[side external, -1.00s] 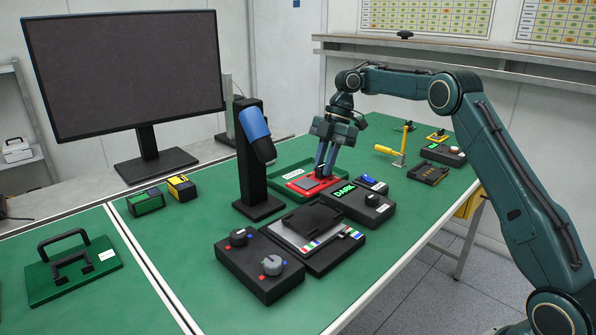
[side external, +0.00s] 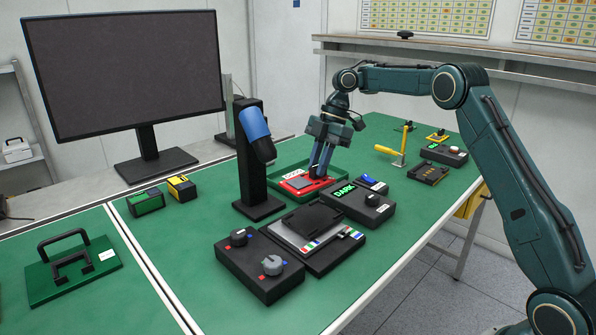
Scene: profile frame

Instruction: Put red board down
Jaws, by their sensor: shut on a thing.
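The red board (side external: 299,187), with a grey square and a small white label on it, is at the green tray (side external: 340,172) near the middle of the table. It lies flat within the tray's outline; I cannot tell whether it rests on the tray floor or hangs just above it. My gripper (side external: 319,175) points down and is shut on the right part of the red board. The black stand hides part of the tray's left side.
A black stand with a blue-topped device (side external: 255,130) rises close on the left. A black box with a green "DARK" display (side external: 358,203) sits in front on the right. A black fixture (side external: 316,240) and a knob box (side external: 259,264) are nearer. A large monitor (side external: 125,75) stands behind left.

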